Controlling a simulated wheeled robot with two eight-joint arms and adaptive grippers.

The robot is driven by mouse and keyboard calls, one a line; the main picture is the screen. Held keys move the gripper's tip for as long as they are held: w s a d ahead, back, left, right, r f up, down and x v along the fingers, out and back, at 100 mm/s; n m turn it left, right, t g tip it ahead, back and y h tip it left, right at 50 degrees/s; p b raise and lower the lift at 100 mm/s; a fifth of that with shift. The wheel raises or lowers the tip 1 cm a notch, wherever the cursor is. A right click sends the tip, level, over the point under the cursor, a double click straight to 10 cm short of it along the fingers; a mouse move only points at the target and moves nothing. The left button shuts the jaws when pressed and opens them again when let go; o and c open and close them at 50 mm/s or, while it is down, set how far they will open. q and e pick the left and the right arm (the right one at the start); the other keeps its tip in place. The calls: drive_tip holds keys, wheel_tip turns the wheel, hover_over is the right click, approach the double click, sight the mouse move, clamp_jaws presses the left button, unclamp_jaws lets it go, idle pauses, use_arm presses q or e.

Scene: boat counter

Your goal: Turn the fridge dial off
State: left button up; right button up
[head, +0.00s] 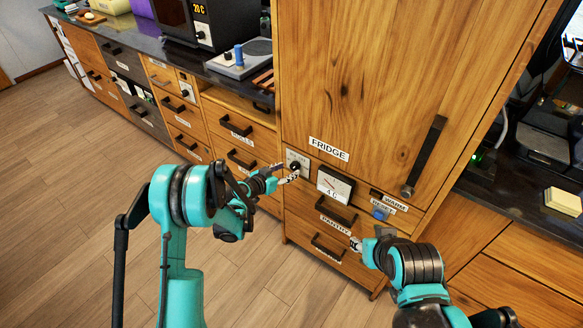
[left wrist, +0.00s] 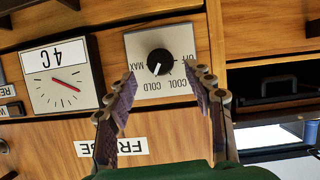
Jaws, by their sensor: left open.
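The fridge dial is a black round knob (left wrist: 160,62) on a pale square plate (left wrist: 183,42). In the left wrist view it appears upside down, marked OFF, COOL, COLD and MAX. Its white pointer line is toward COLD. In the head view the dial plate (head: 297,160) is left of the FRIDGE label, partly behind my left gripper (head: 287,176). My left gripper (left wrist: 159,74) is open, its fingers on either side of the knob in the picture; I see no clear contact. My right gripper (head: 356,243) is by the pantry drawer, its fingers too small to judge.
A 4C gauge (head: 335,185) sits right of the dial, with a blue reset button (head: 380,212) further right. The fridge door handle (head: 425,155) is above. Drawer handles (head: 338,212) stick out below. The wooden floor is clear at left.

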sight(293, 167)
use_arm(q)
drive_tip(key=x, duration=0.3)
drive_tip(key=shift+a+f+b, duration=0.1)
drive_tip(key=shift+f+b, duration=0.1)
drive_tip(key=shift+b, duration=0.2)
drive_tip(key=shift+w+d+f, duration=0.1)
drive_tip(key=shift+w+d, duration=0.25)
drive_tip(key=shift+w, duration=0.1)
drive_tip(key=c, duration=1.2)
drive_tip(key=shift+o, duration=0.2)
